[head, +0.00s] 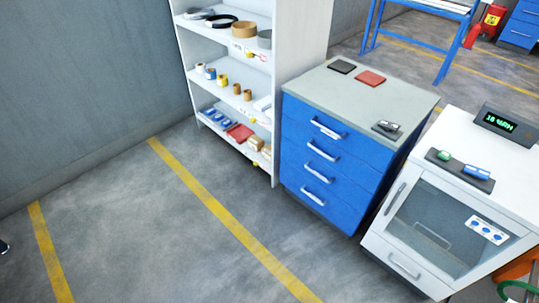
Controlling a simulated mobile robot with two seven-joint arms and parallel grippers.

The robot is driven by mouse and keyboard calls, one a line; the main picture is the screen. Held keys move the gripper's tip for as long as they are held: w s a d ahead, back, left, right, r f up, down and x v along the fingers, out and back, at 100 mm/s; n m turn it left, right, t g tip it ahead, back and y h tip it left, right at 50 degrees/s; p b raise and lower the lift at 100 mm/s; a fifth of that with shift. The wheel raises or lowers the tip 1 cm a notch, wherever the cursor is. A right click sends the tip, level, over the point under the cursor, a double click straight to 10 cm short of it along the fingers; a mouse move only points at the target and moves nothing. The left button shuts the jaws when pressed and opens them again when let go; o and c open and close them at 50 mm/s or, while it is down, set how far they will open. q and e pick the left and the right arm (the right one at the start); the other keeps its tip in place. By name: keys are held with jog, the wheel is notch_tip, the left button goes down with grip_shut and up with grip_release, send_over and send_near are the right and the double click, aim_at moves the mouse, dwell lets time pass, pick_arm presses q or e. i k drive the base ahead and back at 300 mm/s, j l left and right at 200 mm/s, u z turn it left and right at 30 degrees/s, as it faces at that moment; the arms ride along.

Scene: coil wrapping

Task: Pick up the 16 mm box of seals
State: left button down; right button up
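No label reading 16 mm can be made out, so I cannot tell which item is the 16 mm box of seals. Small tan boxes (256,143) sit at the right end of the low shelf of a white shelf unit (226,80), beside a red flat item (240,132) and several small blue-and-white items (215,116). Neither gripper can be made out; only a small dark shape (3,247) shows at the left edge, too cut off to identify.
A blue drawer cabinet (335,150) with a grey top stands right of the shelves, carrying a black and a red flat item (370,78). A white cabinet (440,225) with a glass door and display (505,122) is at right. The floor with yellow lines (215,205) is clear.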

aim_at(267, 150)
jog(key=i+z, duration=0.15)
jog(key=z, duration=0.3)
jog(key=i+j+z, duration=0.15)
jog(key=z, duration=0.3)
jog(key=i+j+z, duration=0.4)
jog(key=i+j, duration=0.2)
jog(key=j, duration=0.3)
jog(key=i+j, duration=0.2)
jog(key=j, duration=0.15)
jog(key=i+j, duration=0.2)
jog(key=j, duration=0.15)
jog(key=i+j, duration=0.25)
jog(key=j, duration=0.15)
jog(key=z, duration=0.05)
